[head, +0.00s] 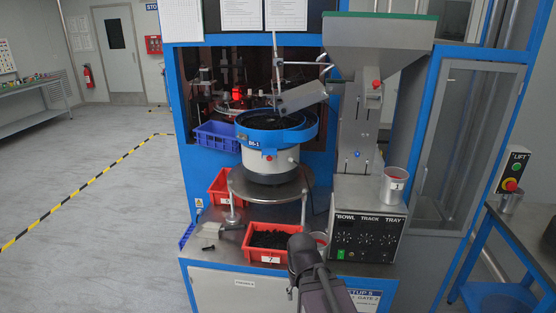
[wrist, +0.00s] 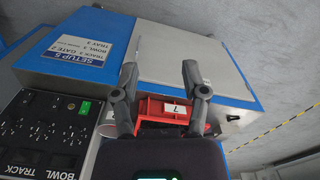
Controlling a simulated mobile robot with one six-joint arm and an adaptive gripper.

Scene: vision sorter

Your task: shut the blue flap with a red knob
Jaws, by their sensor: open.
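I cannot clearly make out a blue flap with a red knob. In the head view, a red knob (head: 376,84) sits high on the grey feeder column (head: 352,120) below the hopper, on a part that looks grey. A small blue knob (head: 357,154) sits lower on that column. My gripper (wrist: 160,78) is open and empty in the wrist view, its two fingers apart. Beyond them are the red tray labelled 7 (wrist: 150,106) and the cabinet front. In the head view my dark arm rises at the bottom centre; the fingertips cannot be made out there.
The blue-rimmed bowl feeder (head: 277,135) stands on a round stand. A blue bin (head: 216,137) is behind it. The control box (head: 366,239) carries a cup (head: 394,186). A side table with a red stop button (head: 510,185) is at right. Floor at left is clear.

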